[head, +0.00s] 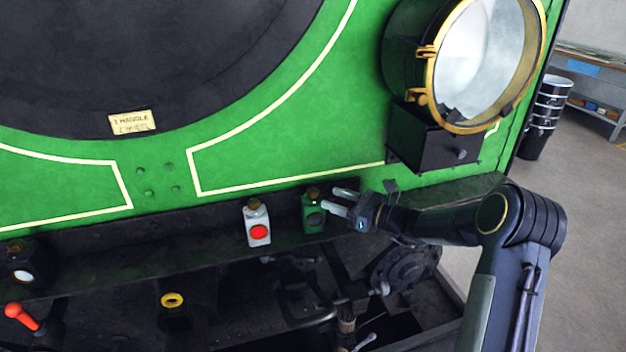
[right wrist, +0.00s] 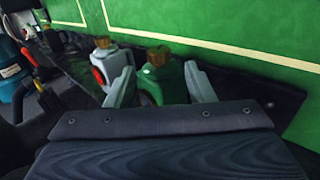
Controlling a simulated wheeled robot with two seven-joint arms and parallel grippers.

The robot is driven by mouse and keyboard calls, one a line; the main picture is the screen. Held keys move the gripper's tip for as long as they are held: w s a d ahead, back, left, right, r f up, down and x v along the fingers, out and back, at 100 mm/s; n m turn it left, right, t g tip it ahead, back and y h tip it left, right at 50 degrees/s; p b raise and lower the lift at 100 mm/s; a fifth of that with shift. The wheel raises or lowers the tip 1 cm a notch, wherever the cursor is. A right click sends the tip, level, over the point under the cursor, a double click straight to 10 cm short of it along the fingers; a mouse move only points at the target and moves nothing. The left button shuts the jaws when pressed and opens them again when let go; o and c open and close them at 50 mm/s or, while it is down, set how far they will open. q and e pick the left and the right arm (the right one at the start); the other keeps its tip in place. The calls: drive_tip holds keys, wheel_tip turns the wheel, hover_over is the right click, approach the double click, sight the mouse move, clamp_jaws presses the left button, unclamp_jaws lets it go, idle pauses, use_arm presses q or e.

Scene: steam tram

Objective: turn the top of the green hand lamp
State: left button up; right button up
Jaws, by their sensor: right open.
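The green hand lamp (head: 313,213) stands on the dark ledge in front of the green tram panel. Its top (head: 313,192) is a brass-coloured cap, which also shows in the right wrist view (right wrist: 160,56). My right gripper (head: 338,201) comes in from the right and is open, close to the lamp. In the right wrist view its two fingers (right wrist: 160,88) stand on either side of the green lamp's body, with the cap beyond them. I cannot tell whether a finger touches the lamp. My left gripper is not in view.
A white hand lamp (head: 257,225) with a red lens stands left of the green one. A black lamp (head: 22,262) is at the far left. A large brass-rimmed headlamp (head: 480,60) juts out at upper right. Dark machinery and a red-handled lever (head: 22,316) lie below the ledge.

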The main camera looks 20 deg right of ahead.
sight(313, 190)
drive_tip(key=p+x, duration=0.1)
drive_tip(key=x, duration=0.6)
drive_tip(key=shift+w+a, duration=0.1)
drive_tip(key=shift+a, duration=0.05)
drive_tip(key=shift+c, duration=0.3)
drive_tip(key=c, duration=0.9)
drive_tip(key=shift+f+b, duration=0.15)
drive_tip(key=shift+b, duration=0.15)
drive_tip(key=m+t+h+b, duration=0.1)
drive_tip(key=m+h+b, duration=0.1)
drive_tip(key=b, duration=0.6)
drive_tip(key=m+t+h+b, duration=0.2)
drive_tip(key=h+b, duration=0.2)
drive_tip(key=b, duration=0.5)
drive_tip(key=m+t+h+b, duration=0.1)
drive_tip(key=m+h+b, duration=0.1)
drive_tip(key=b, duration=0.6)
drive_tip(key=shift+f+t+h+b, duration=0.1)
drive_tip(key=shift+t+h+b, duration=0.2)
drive_tip(key=shift+h+b, duration=0.1)
drive_tip(key=shift+r+m+h+b, duration=0.2)
drive_tip(key=shift+m+h+b, duration=0.15)
drive_tip(key=shift+b, duration=0.25)
drive_tip(key=o, duration=1)
drive_tip(key=shift+c, duration=0.2)
